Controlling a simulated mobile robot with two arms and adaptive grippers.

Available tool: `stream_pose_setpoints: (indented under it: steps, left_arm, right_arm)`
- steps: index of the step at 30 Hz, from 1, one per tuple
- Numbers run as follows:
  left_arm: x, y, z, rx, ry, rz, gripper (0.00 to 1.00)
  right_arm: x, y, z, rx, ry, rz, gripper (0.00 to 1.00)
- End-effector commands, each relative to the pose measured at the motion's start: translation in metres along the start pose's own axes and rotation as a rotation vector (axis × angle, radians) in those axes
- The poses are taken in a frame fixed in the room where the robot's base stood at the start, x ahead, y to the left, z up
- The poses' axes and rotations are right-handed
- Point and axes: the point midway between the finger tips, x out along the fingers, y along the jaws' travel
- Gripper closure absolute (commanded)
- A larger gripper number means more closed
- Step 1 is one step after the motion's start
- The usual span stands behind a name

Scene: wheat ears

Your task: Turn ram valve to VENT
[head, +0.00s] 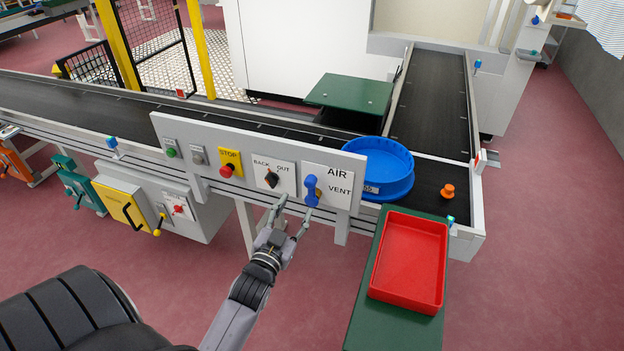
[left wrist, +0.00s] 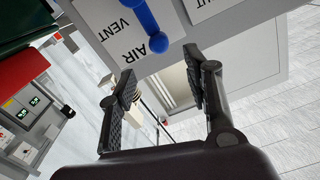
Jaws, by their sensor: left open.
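The ram valve is a blue handle (head: 311,190) on a white plate marked AIR at the top and VENT at the right. It stands about upright and does not point across at VENT. The blue handle (left wrist: 148,18) also shows at the top of the left wrist view, by the upside-down AIR and VENT lettering. My left gripper (head: 294,208) is open and empty, just below and left of the handle. Its fingers (left wrist: 163,88) are apart with nothing between them, and I see no contact with the handle. My right gripper is not in view.
The panel (head: 352,199) also carries a black BACK/OUT switch (head: 271,180), a red STOP button (head: 227,170) and small buttons. A blue round container (head: 385,185) and an orange piece (head: 447,191) are on the conveyor behind. A red tray (head: 437,290) stands at the right.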

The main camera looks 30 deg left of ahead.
Motion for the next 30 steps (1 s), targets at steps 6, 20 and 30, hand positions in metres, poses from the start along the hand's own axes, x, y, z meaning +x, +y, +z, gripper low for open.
stream_pose_setpoints:
  steps: [6, 20, 30]
  left_arm:
    - [0.049, 0.0, -0.002, 0.0, 0.001, 0.001, 0.54]
    - [0.112, 0.0, 0.0, 0.0, -0.001, 0.001, 0.54]
    - [0.114, 0.001, 0.001, 0.0, -0.001, 0.001, 0.55]
  right_arm:
    - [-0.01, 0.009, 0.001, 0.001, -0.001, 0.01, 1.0]
    - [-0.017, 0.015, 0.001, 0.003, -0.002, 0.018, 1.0]
    - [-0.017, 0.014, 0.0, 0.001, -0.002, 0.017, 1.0]
